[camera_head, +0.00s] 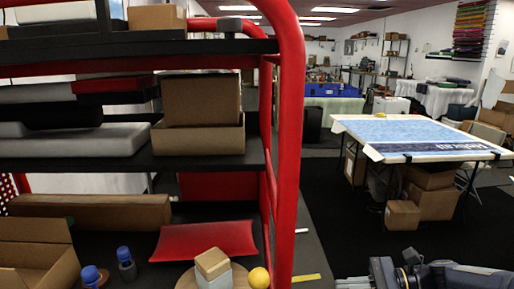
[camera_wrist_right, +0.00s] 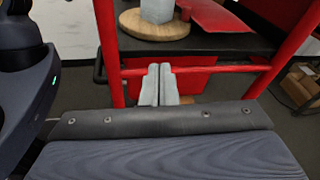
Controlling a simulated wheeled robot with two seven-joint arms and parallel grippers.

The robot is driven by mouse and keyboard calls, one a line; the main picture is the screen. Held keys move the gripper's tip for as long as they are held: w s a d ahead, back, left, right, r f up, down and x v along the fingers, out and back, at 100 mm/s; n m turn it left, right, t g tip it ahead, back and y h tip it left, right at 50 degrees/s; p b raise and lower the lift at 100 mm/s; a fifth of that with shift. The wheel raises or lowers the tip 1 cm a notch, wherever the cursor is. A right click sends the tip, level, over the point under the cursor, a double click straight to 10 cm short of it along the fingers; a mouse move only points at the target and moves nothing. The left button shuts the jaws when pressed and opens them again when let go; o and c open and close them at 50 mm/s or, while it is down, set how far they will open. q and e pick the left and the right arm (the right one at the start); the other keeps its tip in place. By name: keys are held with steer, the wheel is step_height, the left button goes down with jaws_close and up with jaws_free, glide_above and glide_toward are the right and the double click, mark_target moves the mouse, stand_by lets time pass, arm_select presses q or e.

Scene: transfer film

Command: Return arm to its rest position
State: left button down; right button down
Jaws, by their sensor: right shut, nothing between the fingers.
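My right arm (camera_head: 425,273) shows at the bottom right of the head view, out to the right of the red rack post, over the dark floor. In the right wrist view the right gripper (camera_wrist_right: 159,85) has its two pale fingers together with nothing between them. The fingers appear in front of a red rack bar, apart from the things on the shelf. My left arm and gripper are not in view.
A red-framed rack (camera_head: 287,150) with shelves of boxes stands at left. Its lower shelf holds a round wooden board (camera_wrist_right: 153,26) with a grey block (camera_wrist_right: 157,10), a yellow ball (camera_head: 259,280) and a red sheet (camera_head: 204,240). A blue-topped table (camera_head: 420,135) stands at right.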

steer(key=s+r+n+t+h+p, duration=0.1)
steer(key=s+n+t+h+p, duration=0.2)
steer(key=s+n+h, duration=0.8)
steer(key=s+n, duration=0.5)
steer(key=s, duration=0.6)
steer(key=shift+r+h, duration=0.4)
